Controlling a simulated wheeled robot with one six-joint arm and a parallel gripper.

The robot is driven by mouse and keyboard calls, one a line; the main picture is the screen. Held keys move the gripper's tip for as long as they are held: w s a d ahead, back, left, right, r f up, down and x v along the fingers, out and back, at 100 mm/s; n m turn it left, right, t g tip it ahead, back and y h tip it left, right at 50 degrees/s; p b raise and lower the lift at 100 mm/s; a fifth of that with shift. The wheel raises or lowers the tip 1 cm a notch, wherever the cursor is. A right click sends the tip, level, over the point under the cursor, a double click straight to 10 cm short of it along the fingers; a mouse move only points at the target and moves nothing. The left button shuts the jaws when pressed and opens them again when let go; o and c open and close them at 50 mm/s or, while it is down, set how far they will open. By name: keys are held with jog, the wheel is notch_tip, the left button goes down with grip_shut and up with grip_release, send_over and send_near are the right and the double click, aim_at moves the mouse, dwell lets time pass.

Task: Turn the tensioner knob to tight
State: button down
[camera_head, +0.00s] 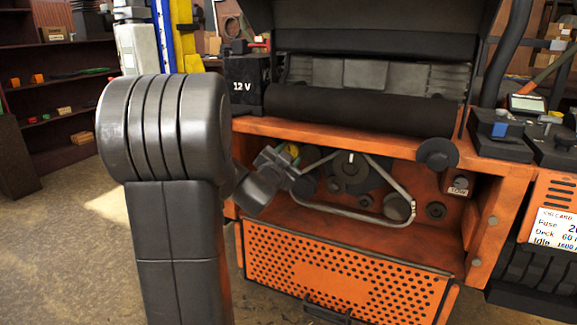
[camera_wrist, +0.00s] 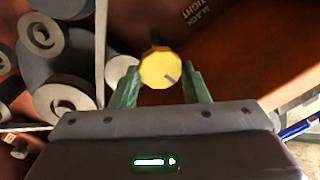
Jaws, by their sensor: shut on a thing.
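The tensioner knob (camera_wrist: 161,68) is a round yellow knob with a dark pointer mark, between the two green fingertips of my gripper (camera_wrist: 160,85) in the wrist view. The gripper is shut on it. The mark points to the lower right in that view. A label reading SLACK and TIGHT (camera_wrist: 196,13) is on the orange panel beyond the knob. In the head view my gripper (camera_head: 283,160) is at the left of the belt bay, with a little of the yellow knob (camera_head: 294,150) showing; my arm hides part of that side.
A belt (camera_head: 345,213) runs around several dark pulleys inside the orange housing (camera_head: 440,240). The perforated orange panel (camera_head: 345,285) hangs open below. A black 12 V battery (camera_head: 243,87) stands at the upper left. A bench with tools is at the right.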

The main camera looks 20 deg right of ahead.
jog(key=shift+f+m+b, duration=0.1)
jog(key=shift+m+b, duration=0.7)
jog(key=shift+m, duration=0.3)
jog(key=c, duration=0.8)
grip_release()
jog(key=p+v, duration=0.1)
jog(key=v, duration=1.3)
jog(key=shift+w, duration=0.1)
